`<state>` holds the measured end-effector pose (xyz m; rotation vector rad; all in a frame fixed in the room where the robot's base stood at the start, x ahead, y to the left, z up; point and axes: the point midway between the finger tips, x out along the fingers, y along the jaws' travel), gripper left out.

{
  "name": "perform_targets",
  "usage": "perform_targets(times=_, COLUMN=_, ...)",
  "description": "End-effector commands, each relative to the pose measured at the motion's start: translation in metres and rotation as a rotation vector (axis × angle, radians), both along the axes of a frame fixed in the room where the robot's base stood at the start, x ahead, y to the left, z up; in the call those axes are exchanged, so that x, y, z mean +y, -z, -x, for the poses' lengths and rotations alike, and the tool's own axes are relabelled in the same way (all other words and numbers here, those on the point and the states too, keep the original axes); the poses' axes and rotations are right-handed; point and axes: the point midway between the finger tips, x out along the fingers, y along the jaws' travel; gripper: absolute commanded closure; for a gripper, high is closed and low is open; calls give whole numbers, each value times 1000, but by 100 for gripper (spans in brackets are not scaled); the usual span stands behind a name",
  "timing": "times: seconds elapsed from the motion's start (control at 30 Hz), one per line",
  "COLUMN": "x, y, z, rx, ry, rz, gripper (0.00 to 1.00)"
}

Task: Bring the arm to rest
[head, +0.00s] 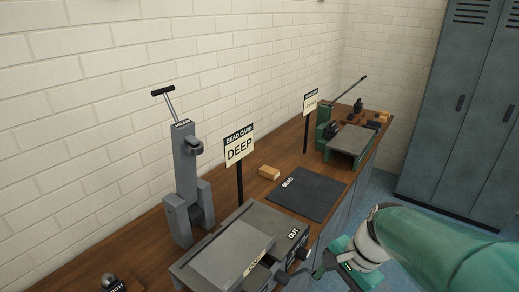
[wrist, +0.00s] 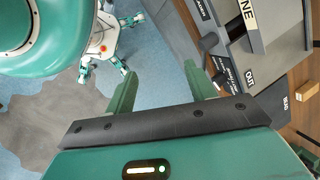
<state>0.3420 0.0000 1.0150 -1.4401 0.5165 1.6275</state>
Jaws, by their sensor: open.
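My arm reaches in from the right edge of the head view as a thick green link with a white joint. My gripper (head: 322,268) is low in that view, just right of the grey box marked OUT (head: 222,256), and partly hidden by its own wrist. In the wrist view my gripper (wrist: 160,86) shows two green fingers well apart with only floor between them. Nothing is held. The grey box also shows at the upper right of the wrist view (wrist: 285,45), to the right of the fingers. I cannot tell whether the gripper touches it.
The wooden bench (head: 165,222) runs along a white brick wall. It carries a grey lever press (head: 185,165), a DEEP card (head: 239,148), a wooden block (head: 268,172), a dark BEAD mat (head: 312,197) and a green machine (head: 347,143). Lockers (head: 462,110) stand at right; blue floor is open.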

Motion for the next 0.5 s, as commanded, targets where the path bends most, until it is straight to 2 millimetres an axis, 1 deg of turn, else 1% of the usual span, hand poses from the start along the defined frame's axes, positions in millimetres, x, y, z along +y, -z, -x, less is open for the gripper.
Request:
perform_targets(times=0.03, x=3, y=-11, z=6, rx=-63, ry=-83, rz=53, gripper=45)
perform_targets(times=0.3, x=3, y=-60, z=35, rx=-359, ry=-536, rz=344, gripper=45)
perform_targets(times=0.4, x=3, y=-76, z=44, rx=-453, ry=-681, rz=444, gripper=45)
perform_targets(times=0.5, x=1, y=-87, z=50, rx=-519, ry=-785, rz=519, gripper=45)
